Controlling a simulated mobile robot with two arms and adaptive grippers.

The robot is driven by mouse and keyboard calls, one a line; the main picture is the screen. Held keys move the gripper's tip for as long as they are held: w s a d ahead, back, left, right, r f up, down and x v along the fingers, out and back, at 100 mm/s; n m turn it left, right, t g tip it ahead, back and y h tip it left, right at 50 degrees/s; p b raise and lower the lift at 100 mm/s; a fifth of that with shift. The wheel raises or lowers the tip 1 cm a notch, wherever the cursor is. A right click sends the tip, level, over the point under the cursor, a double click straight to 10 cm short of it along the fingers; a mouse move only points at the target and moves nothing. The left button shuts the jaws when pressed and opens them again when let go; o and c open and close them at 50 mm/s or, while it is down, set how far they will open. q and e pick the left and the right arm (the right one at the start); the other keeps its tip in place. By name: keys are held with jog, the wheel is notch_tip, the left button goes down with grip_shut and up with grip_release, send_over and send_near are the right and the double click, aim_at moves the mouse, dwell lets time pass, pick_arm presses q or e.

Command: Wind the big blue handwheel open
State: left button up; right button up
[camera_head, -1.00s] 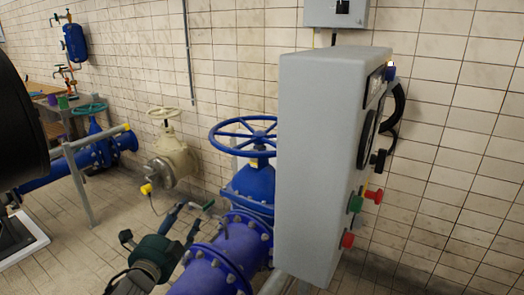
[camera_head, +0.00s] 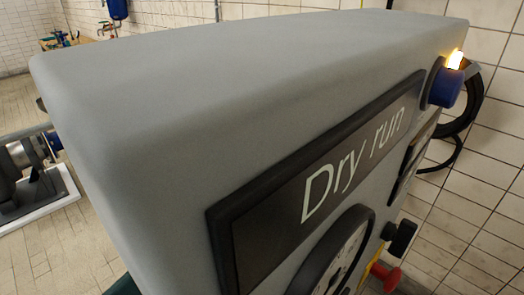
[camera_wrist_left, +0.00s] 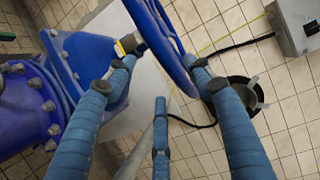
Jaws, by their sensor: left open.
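The big blue handwheel (camera_wrist_left: 174,56) shows in the left wrist view at the top centre, seen nearly edge-on. Its blue valve body (camera_wrist_left: 88,55) and bolted flange (camera_wrist_left: 28,110) lie to the left, with a yellow piece (camera_wrist_left: 130,42) near the stem. My left gripper (camera_wrist_left: 160,68) is open, its blue fingers spread on both sides of the rim's lower part. I cannot tell whether a finger touches the rim. In the head view a grey cabinet hides the wheel and my left gripper. My right gripper is in neither view.
The grey cabinet (camera_head: 150,110) fills the head view, close up, with a "Dry run" sign (camera_head: 330,180), a dial (camera_head: 335,260) and a lit blue lamp (camera_head: 446,85).

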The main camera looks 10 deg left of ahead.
pick_arm(q)
jog(key=p+x, duration=0.1)
jog(key=x, duration=0.7)
jog(key=shift+w+r, duration=0.1)
jog(key=shift+w, duration=0.75)
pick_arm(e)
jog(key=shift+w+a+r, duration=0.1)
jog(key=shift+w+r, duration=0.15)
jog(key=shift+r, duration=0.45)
pick_arm(q)
jog(key=shift+d, duration=0.1)
jog(key=shift+c, duration=0.3)
jog(key=c, duration=1.3)
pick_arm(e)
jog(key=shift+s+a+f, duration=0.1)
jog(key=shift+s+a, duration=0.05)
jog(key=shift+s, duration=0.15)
